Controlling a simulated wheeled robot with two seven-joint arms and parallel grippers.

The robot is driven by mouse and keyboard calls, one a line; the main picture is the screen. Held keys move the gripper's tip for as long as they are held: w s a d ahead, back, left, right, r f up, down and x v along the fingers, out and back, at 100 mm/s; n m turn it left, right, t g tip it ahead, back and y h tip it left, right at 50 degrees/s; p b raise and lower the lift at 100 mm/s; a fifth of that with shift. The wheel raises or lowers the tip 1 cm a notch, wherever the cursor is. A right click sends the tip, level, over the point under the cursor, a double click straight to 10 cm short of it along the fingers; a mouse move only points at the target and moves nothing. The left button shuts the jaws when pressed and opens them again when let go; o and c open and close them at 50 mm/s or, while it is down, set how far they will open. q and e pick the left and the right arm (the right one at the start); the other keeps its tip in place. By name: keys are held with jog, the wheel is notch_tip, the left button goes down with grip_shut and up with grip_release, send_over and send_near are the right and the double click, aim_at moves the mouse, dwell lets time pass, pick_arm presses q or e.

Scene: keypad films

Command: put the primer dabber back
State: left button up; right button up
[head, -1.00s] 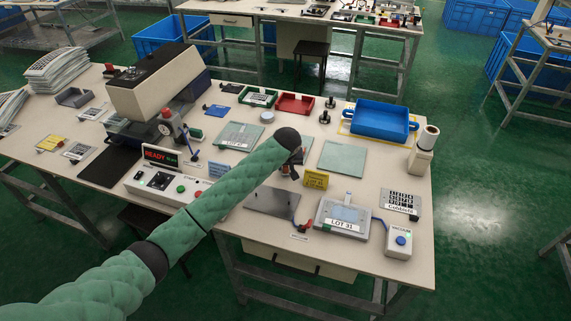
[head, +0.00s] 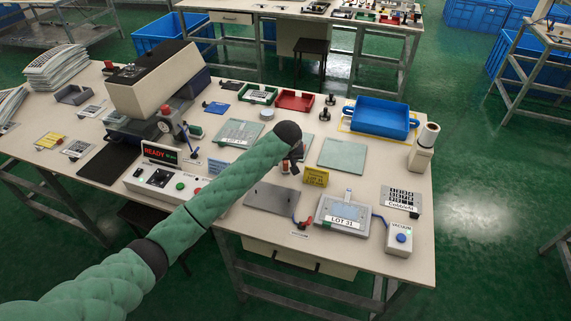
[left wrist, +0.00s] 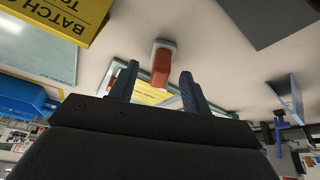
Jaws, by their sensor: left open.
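My left gripper (head: 294,165) hangs over the middle of the workbench, mostly hidden behind my forearm in the head view. In the left wrist view its two fingers (left wrist: 159,72) are apart, with nothing gripped. A small red-orange and white piece (left wrist: 162,62), which looks like the primer dabber, shows between and beyond the fingertips. Whether the fingers stand around it or short of it I cannot tell. In the head view this piece is too small and covered to make out surely. My right gripper is not in view.
A yellow sign (head: 316,177) stands close to the gripper; it also shows in the left wrist view (left wrist: 62,14). A grey plate (head: 272,200), the LOT 31 fixture (head: 342,216) and a pale green plate (head: 342,154) lie around. A blue tray (head: 381,122) sits at the back right.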

pick_arm(q)
jog(key=b+v, duration=0.2)
jog(key=v, duration=0.8)
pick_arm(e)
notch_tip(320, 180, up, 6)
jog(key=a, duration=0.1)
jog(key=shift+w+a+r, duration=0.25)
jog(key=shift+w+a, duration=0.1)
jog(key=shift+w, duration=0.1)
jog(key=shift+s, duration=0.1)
